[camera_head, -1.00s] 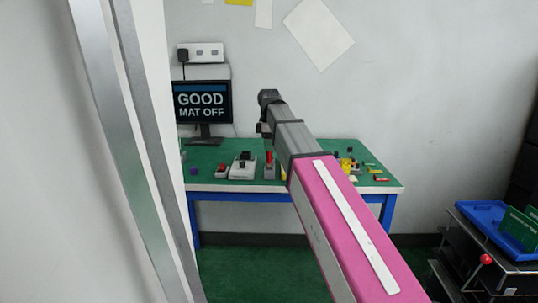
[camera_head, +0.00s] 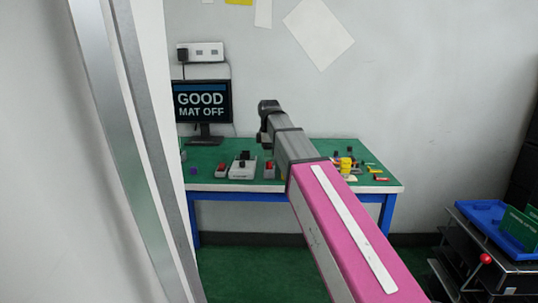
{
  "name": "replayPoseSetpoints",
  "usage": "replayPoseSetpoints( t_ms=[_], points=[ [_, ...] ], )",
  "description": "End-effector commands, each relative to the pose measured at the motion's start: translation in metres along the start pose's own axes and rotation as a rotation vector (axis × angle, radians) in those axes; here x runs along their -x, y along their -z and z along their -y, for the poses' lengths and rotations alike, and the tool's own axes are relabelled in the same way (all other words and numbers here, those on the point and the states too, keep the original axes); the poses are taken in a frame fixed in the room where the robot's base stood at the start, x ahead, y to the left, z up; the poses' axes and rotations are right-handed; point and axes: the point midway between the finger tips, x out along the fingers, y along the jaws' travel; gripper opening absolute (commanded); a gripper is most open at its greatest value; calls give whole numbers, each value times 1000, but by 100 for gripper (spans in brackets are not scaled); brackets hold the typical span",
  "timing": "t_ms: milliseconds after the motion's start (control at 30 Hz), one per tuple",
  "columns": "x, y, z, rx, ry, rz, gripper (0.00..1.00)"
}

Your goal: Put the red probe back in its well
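A small red piece (camera_head: 269,165), likely the red probe, shows low at a small grey block on the green bench top, just below the end of my arm. It is too small to tell whether it sits fully inside a well. My gripper (camera_head: 264,139) is at the dark end of my arm, above the red piece. Its fingers are too small and too hidden to tell open from shut, or whether they touch the red piece. A second red piece (camera_head: 221,167) sits on another grey block further left.
A white fixture (camera_head: 242,168) with a dark knob stands between the two red pieces. Yellow and other small parts (camera_head: 346,164) lie right of my arm. A monitor (camera_head: 202,103) reads "GOOD MAT OFF". A metal-edged post (camera_head: 130,130) is near on the left; a cart with a blue tray (camera_head: 482,212) stands right.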

Motion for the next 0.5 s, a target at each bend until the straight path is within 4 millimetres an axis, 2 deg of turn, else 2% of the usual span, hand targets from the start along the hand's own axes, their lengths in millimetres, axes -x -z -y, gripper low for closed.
replayPoseSetpoints(
  t_ms=[167,267,500],
  points=[
    [4,0,0,0,0,0,48],
    [14,0,-1,0,-1,0,48],
    [58,0,-2,0,-2,-1,48]
  ],
)
